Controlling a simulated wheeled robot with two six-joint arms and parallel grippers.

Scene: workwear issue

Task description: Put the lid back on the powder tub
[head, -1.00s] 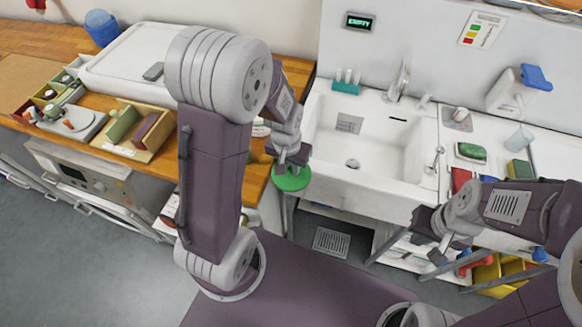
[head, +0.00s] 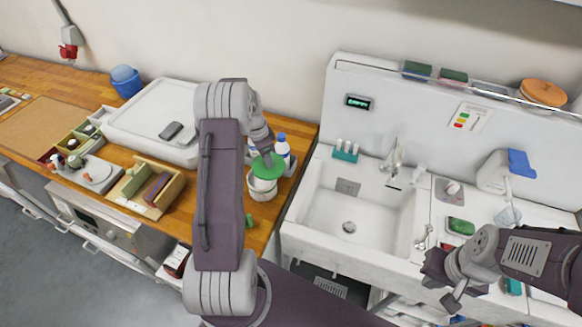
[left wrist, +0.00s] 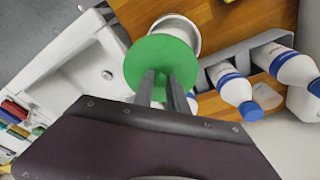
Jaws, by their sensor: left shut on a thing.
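The green round lid (head: 268,172) is held in my left gripper (head: 267,154), just above the powder tub. The lid also shows in the left wrist view (left wrist: 150,64), with the two shut fingers (left wrist: 161,80) on its near part. The powder tub (head: 262,190) is white and stands upright on the wooden counter. In the left wrist view the tub (left wrist: 184,35) shows past the lid, with its open rim partly covered. The lid is offset from the tub in that view; I cannot tell the exact gap. My right gripper (head: 440,284) is open and empty in front of the sink unit.
White bottles with blue caps (head: 282,146) stand in a grey holder (left wrist: 268,55) close beside the tub. A wooden box (head: 150,188) and a white tray (head: 150,122) lie to the left. The sink (head: 350,205) is to the right.

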